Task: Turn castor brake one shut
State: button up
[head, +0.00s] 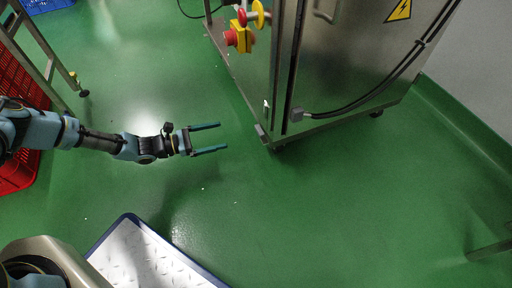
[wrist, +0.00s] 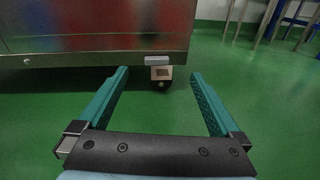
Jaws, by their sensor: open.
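A steel machine cabinet (head: 345,85) stands on castors on the green floor. At its near lower corner a dark castor (head: 279,148) shows partly under the edge. In the wrist view that castor (wrist: 162,85) hangs under the cabinet's bottom edge, with a pale grey tab (wrist: 157,60) just above it, which may be the brake lever. My gripper (head: 223,136) is open and empty, its teal fingers pointing right towards this corner with a clear gap. In the wrist view the castor appears between the fingertips (wrist: 159,74). I cannot tell the brake's position.
A red and yellow emergency stop (head: 238,37) juts from the cabinet's side. A black cable (head: 375,97) runs along its front. A red crate (head: 22,85) and steel frame stand at left. A blue-edged plate (head: 150,260) lies below. The floor around my gripper is clear.

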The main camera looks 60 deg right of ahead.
aim_at(257, 131)
jog(key=shift+n+h, duration=0.7)
jog(key=shift+n, duration=0.2)
jog(key=shift+s+d+f+b, duration=0.75)
jog(key=shift+s+d, duration=0.6)
jog(key=shift+d, duration=0.4)
jog(key=shift+s+d+f+b, duration=0.6)
jog(key=shift+s+d+b, duration=0.2)
jog(key=shift+s+d, duration=0.75)
jog(key=shift+s+d+f+b, duration=0.75)
jog(key=shift+s+d, duration=0.4)
jog(key=shift+d, duration=0.8)
jog(key=shift+r, duration=0.1)
jog(key=c, duration=1.3)
